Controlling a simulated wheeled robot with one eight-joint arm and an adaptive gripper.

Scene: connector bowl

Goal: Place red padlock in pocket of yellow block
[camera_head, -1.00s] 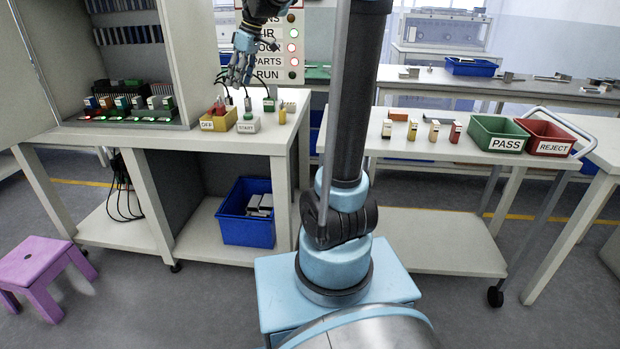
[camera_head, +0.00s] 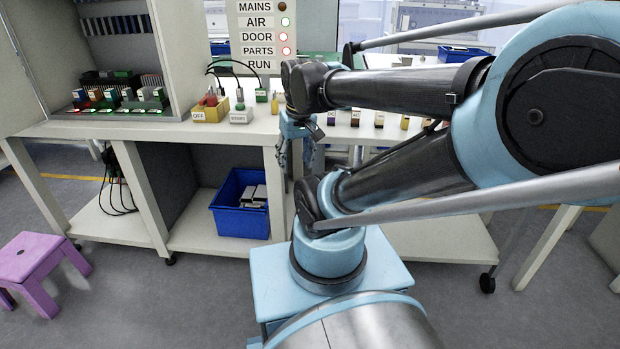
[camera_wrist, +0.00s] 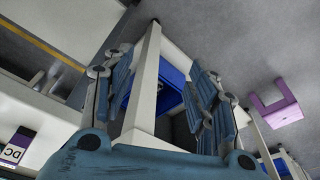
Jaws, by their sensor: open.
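A yellow block (camera_head: 212,113) with an OFF label sits on the left bench top, near its front edge. A small red piece (camera_head: 211,99) shows at its top; I cannot tell whether this is the padlock or whether it sits in a pocket. The yellow block is not visible in the wrist view.
A START box (camera_head: 240,114) stands right of the yellow block. A blue bin (camera_head: 240,219) sits on the shelf below. My arm partly hides the right table. A purple stool (camera_head: 40,262) stands at left.

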